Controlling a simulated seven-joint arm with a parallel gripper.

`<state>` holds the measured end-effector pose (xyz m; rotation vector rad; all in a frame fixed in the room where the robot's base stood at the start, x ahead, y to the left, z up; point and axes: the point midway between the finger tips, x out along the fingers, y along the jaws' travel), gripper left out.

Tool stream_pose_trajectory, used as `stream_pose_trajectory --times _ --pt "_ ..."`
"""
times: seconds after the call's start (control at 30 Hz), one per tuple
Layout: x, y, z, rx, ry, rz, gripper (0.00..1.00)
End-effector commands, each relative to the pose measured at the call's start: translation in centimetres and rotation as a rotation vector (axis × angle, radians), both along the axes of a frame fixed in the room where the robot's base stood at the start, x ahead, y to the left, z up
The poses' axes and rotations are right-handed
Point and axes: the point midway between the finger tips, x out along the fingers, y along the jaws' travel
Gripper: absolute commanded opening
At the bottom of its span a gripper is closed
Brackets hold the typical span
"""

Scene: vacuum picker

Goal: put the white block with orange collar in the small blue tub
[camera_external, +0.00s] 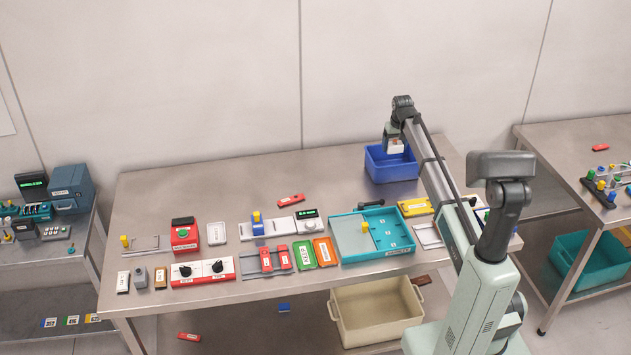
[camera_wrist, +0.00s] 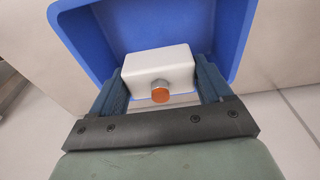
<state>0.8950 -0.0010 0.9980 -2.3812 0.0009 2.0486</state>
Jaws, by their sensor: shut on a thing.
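The white block with orange collar (camera_wrist: 155,65) is between the two fingers of my gripper (camera_wrist: 160,85) in the wrist view. Its orange-tipped round stub (camera_wrist: 160,95) points toward the camera. The small blue tub (camera_wrist: 75,40) is behind the block in that view, with its walls around the block's far sides. In the external view the tub (camera_external: 391,170) stands at the back right of the table. My gripper (camera_external: 395,148) is at the tub, over its opening. I cannot tell how far the block is from the tub's floor.
A teal tray (camera_external: 350,248), a red box (camera_external: 184,238) and several small parts lie along the table's front. A cream bin (camera_external: 376,312) stands below. The table's back left is clear. A wall (camera_external: 230,80) rises behind the table.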

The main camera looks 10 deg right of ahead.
Motion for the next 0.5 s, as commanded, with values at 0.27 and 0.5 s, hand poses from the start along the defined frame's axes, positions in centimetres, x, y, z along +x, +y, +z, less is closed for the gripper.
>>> stream_pose_trajectory --times 0.27,0.5 --pt "-0.1 0.0 -4.1 0.0 0.002 0.0 0.46" --pt "0.0 0.0 -6.2 0.0 0.0 0.0 0.46"
